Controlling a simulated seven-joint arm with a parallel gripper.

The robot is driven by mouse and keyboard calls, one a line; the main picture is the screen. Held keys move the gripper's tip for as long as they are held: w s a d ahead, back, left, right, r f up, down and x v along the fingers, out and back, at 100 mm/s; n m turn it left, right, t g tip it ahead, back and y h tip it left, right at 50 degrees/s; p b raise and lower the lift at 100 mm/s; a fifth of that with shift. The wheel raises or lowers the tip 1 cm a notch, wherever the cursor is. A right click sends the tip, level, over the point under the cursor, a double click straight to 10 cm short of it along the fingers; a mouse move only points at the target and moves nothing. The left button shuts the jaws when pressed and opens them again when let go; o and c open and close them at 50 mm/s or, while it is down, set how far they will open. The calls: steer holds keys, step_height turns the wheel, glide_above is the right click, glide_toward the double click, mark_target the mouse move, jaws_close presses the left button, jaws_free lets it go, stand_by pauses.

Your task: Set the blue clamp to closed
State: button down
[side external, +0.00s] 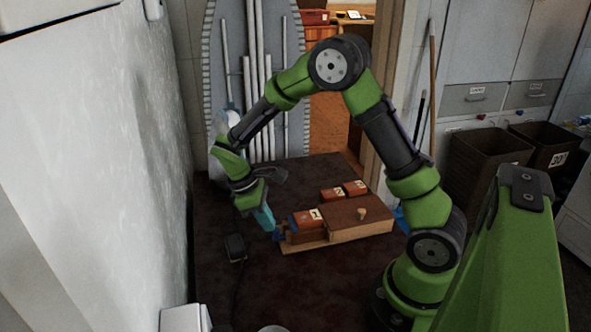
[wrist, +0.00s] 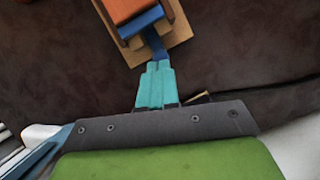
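The blue clamp (wrist: 141,22) is at the end of a wooden block assembly, beside an orange-red block; in the side view its blue lever (side external: 277,236) sticks out at the left end, low down. The lever also shows in the wrist view (wrist: 156,46), running toward my fingertips. My gripper (wrist: 157,65) has its teal fingers together, with the tips at the lever's end. In the side view my gripper (side external: 270,227) points down at the lever. The tips overlap the lever's end, so I cannot tell whether they pinch it or only touch it.
Two more red blocks (side external: 343,191) stand behind. A small dark object (side external: 235,247) lies to the left. A white wall (side external: 95,150) bounds the left side.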

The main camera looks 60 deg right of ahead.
steer(key=shift+s+d+f, duration=0.2)
steer(key=shift+s+d, duration=0.05)
steer(key=shift+s, duration=0.1)
steer(key=w+v, duration=0.1)
steer(key=v, duration=0.9)
steer(key=s+a+r+m+t+y, duration=0.2)
steer(key=s+r+m+t, duration=0.2)
steer(key=s, duration=0.4)
steer(key=s+a+r+m+t+y, duration=0.2)
steer(key=s+a+r+m+t, duration=0.1)
steer(key=s+r+m+t, duration=0.2)
step_height(320, 180, up, 2)
steer(key=s+t, duration=0.2)
steer(key=shift+s+a+r, duration=0.25)
steer(key=shift+s+a, duration=0.05)
steer(key=shift+s, duration=0.1)
